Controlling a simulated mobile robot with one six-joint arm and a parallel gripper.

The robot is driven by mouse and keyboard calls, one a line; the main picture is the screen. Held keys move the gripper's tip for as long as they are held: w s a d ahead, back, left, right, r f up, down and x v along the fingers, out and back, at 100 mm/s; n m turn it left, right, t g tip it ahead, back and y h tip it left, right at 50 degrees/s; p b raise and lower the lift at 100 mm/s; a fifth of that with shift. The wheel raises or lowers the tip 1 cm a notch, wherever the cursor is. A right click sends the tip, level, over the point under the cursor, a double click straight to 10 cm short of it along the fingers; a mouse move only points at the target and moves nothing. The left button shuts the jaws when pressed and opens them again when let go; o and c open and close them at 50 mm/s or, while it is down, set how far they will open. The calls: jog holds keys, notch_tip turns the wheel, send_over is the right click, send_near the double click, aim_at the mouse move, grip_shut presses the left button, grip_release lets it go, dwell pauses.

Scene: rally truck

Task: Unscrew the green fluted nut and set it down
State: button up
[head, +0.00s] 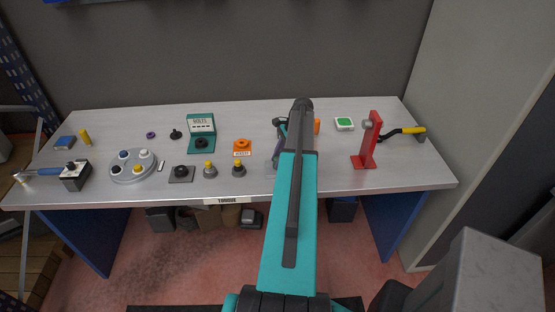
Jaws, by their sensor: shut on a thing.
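My arm reaches over the middle right of the bench, and its forearm covers what lies behind it. Only a dark edge of my gripper (280,126) shows left of the forearm; its fingertips are hidden. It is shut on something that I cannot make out. I cannot pick out a green fluted nut anywhere; it may be behind my arm. A purple part (283,149) and a grey base (273,166) show partly beside the forearm, below the gripper.
A red stand (368,140) and a green-topped white box (344,124) are right of my arm. The front right is clear.

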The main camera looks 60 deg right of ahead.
dwell(0.3)
jog(key=shift+a+n+y, duration=0.1)
jog(key=shift+n+y, duration=0.2)
jog(key=shift+n, duration=0.5)
jog(key=shift+c, duration=0.3)
jog(key=o, duration=1.1)
jog(key=shift+c, duration=0.2)
jog(key=shift+r, duration=0.1)
jog(key=v, duration=1.1)
jog(key=shift+r, duration=0.45)
